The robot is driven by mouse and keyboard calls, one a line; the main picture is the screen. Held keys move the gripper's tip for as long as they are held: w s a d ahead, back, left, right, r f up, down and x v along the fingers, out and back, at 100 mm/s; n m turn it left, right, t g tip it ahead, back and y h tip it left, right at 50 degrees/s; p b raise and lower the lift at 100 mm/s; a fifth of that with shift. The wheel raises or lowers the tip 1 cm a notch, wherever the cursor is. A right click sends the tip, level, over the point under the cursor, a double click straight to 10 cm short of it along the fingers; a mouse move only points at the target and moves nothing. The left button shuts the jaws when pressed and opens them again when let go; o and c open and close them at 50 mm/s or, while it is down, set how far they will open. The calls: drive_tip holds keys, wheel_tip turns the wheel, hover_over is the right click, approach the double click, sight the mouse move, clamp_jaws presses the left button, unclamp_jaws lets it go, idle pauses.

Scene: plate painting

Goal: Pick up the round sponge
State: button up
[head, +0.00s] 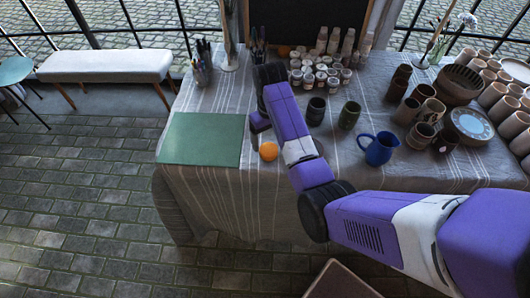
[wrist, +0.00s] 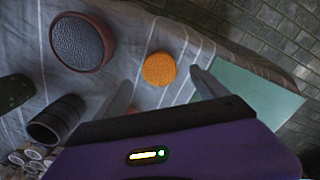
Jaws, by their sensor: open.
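The round sponge (head: 268,151) is a small orange disc on the cloth-covered table (head: 215,105), near the front edge and just right of the green board. In the wrist view the sponge (wrist: 159,69) lies flat, beyond and between my fingertips, with nothing gripping it. My gripper (wrist: 163,88) is open and empty, its two grey fingers spread wide. In the head view my purple arm reaches over the table and mostly hides the fingers.
The green board (head: 202,139) lies left of the sponge. A dark mug (head: 316,110), a green cup (head: 349,115) and a blue jug (head: 378,147) stand to the right. Small paint jars (head: 318,78) and a brush holder (head: 201,72) stand at the back.

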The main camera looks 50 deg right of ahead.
wheel_tip(320, 180, down, 7)
drive_tip(key=shift+r+p, duration=0.15)
drive_tip(key=shift+p, duration=0.25)
drive_tip(key=shift+c, duration=0.4)
drive_tip(key=c, duration=1.3)
drive_tip(key=shift+c, duration=0.2)
drive_tip(key=shift+r, duration=0.1)
wheel_tip(320, 180, up, 11)
wheel_tip(320, 180, up, 8)
drive_tip(key=f+p, duration=0.1)
drive_tip(key=p, duration=0.4)
hover_over(269, 149)
drive_tip(key=shift+s+r+p, duration=0.1)
drive_tip(key=shift+r+p, duration=0.6)
drive_tip(key=shift+r, duration=0.25)
